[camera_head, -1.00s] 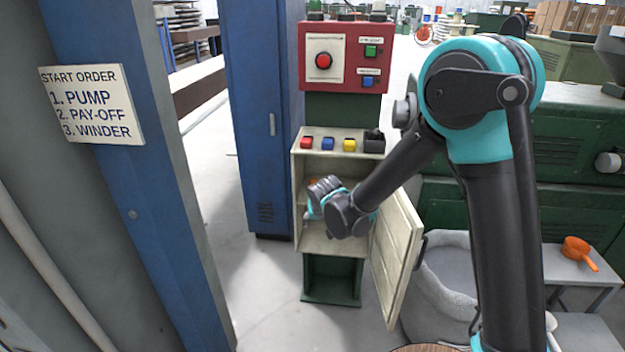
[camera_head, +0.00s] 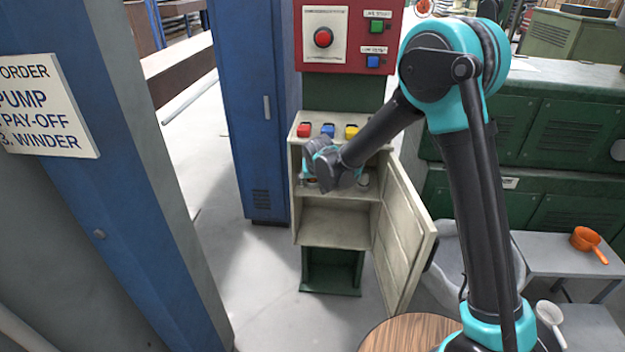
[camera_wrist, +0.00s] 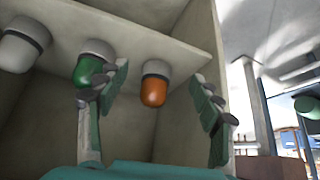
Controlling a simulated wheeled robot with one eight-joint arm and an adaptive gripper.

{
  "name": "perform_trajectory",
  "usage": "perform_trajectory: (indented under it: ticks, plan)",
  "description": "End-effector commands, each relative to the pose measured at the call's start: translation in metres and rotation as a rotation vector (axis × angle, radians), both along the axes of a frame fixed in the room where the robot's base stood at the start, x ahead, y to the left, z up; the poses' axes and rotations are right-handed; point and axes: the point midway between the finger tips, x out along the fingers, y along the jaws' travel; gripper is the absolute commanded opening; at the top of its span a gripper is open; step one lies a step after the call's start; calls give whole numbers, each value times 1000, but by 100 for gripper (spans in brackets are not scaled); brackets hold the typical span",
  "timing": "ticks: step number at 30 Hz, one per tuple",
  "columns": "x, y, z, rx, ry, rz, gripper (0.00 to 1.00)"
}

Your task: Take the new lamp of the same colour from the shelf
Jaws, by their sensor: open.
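My gripper (camera_head: 312,162) is at the upper compartment of the open cream cabinet (camera_head: 340,243). In the wrist view my gripper (camera_wrist: 160,88) is open, with one finger to each side of an orange lamp (camera_wrist: 154,90). No grip on the lamp shows. A green lamp (camera_wrist: 88,70) is partly hidden behind the left finger, and a white lamp (camera_wrist: 18,50) is farther left. The lamps have grey bases against the shelf (camera_wrist: 145,38) and their domes point down in this picture. My wrist hides most of the lamps in the head view.
The cabinet door (camera_head: 408,240) stands open on the right. Red (camera_head: 304,130), blue (camera_head: 328,131) and yellow (camera_head: 351,132) items sit on top, below a red control panel (camera_head: 347,38). A blue locker (camera_head: 250,110) is close on the left. The lower compartment looks empty.

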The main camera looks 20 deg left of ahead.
Motion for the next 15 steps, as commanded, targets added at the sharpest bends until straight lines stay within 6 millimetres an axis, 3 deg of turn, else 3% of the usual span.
perform_trajectory:
  ticks: [7,12,15]
  plan:
    - [16,7,0,0,0,0,66]
    - [43,19,-1,1,0,-2,66]
    - [47,22,-14,1,0,1,66]
